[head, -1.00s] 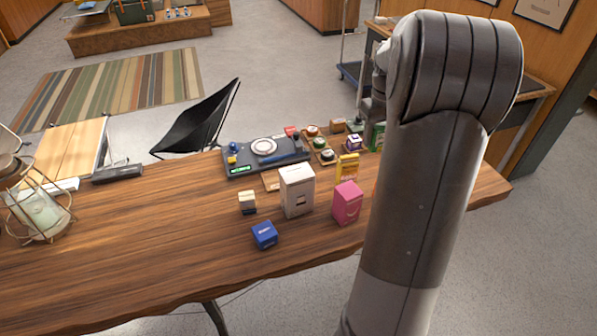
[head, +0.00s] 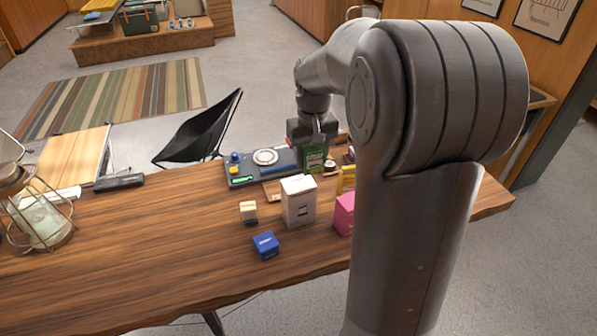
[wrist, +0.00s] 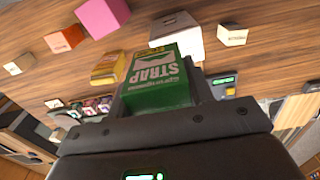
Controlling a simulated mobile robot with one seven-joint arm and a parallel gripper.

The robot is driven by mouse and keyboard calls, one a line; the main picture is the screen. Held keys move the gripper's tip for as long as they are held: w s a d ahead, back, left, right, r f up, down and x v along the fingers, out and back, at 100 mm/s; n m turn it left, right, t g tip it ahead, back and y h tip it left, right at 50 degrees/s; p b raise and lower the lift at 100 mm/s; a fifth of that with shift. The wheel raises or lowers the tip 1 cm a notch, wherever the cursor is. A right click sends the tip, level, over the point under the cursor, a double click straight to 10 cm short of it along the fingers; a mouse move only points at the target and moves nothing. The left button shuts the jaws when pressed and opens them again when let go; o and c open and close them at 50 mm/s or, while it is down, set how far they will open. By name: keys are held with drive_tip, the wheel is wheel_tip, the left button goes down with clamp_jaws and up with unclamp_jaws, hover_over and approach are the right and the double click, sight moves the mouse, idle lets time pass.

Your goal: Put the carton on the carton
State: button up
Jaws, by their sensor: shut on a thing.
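My gripper (head: 313,138) is shut on a green carton (head: 314,160) marked STRAP, which it holds by the upper end over the back of the table. The green carton fills the middle of the wrist view (wrist: 160,85). A white carton (head: 299,203) stands upright in front of it, apart from it. A pink carton (head: 344,214) and a yellow carton (head: 346,180) are partly hidden by my arm. A blue carton (head: 266,245) and a small cream carton (head: 248,212) stand to the left of the white one. The pictures do not tell which carton is meant as the support.
A dark counter unit (head: 240,181) with a round disc (head: 265,157) lies behind the cartons. A wire-framed glass lantern (head: 42,220) stands at the far left. The wooden table (head: 130,240) is bare at its left front.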

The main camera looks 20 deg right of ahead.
drive_tip(key=shift+w+a+f, duration=1)
drive_tip(key=shift+a, duration=0.25)
drive_tip(key=shift+f, duration=2.05)
drive_tip(key=o, duration=1.1)
drive_tip(key=shift+f, duration=0.1)
drive_tip(key=shift+c, duration=0.2)
wheel_tip(320, 180, up, 11)
drive_tip(key=s+a+r+t, duration=0.1)
drive_tip(key=s+a+r, duration=0.15)
drive_tip(key=s, duration=0.35)
drive_tip(key=s+a+r+t, duration=0.2)
drive_tip(key=s+r, duration=0.1)
drive_tip(key=s, duration=0.4)
drive_tip(key=s+a+f+t, duration=0.1)
drive_tip(key=s+f+t, duration=0.1)
drive_tip(key=s, duration=0.9)
drive_tip(key=shift+s+a+f+t, duration=0.25)
drive_tip(key=shift+a+f+t, duration=0.05)
drive_tip(key=shift+f, duration=0.5)
